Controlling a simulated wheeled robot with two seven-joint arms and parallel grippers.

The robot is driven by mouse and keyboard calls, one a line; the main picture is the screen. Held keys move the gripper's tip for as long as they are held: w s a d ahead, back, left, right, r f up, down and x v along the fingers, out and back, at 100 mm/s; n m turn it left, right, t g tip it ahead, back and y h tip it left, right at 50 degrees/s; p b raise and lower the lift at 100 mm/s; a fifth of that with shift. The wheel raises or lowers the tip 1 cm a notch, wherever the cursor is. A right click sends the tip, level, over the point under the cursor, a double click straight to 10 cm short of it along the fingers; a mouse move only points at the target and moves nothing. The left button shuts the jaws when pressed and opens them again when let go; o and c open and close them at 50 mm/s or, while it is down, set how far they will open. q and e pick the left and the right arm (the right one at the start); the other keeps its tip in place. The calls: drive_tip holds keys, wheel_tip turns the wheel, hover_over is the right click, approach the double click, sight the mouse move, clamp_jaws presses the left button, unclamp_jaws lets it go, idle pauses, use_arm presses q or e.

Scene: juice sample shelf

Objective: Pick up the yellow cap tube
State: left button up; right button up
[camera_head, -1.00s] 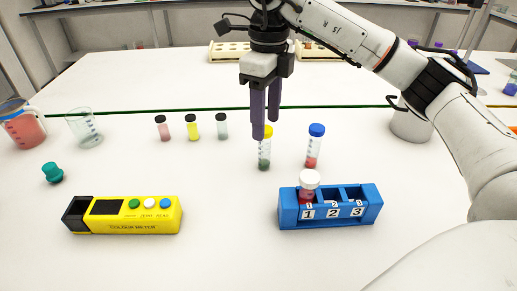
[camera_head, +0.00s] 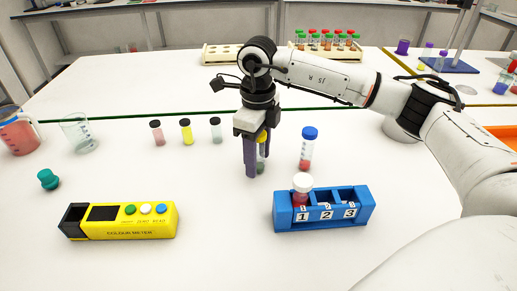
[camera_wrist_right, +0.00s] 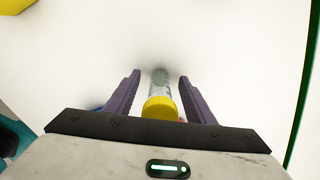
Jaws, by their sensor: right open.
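The yellow cap tube (camera_head: 261,160) stands upright on the white table, partly hidden by my right gripper (camera_head: 256,168) in the head view. My right gripper is open and points down, with its purple fingers around the tube. In the right wrist view the tube (camera_wrist_right: 160,98) lies between the two fingers (camera_wrist_right: 156,96), with its yellow cap nearest the palm. A gap shows on each side of the tube. My left gripper is not in view.
A blue cap tube (camera_head: 307,148) stands close to the right. A blue rack (camera_head: 283,217) holding a white cap tube (camera_head: 301,187) is in front. A yellow colour meter (camera_head: 120,221) sits front left. Several small vials stand left of the gripper. The table between meter and rack is clear.

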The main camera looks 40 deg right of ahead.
drive_tip(key=c, duration=1.2)
drive_tip(key=shift+o, duration=0.2)
wheel_tip(320, 180, up, 10)
drive_tip(key=shift+r+b, duration=0.1)
drive_tip(key=shift+b, duration=0.25)
drive_tip(key=o, duration=0.5)
drive_tip(key=shift+c, duration=0.2)
clamp_jaws()
wheel_tip(320, 180, up, 4)
drive_tip(key=p, duration=0.3)
drive_tip(key=shift+r+p, duration=0.65)
drive_tip(key=shift+r, duration=0.3)
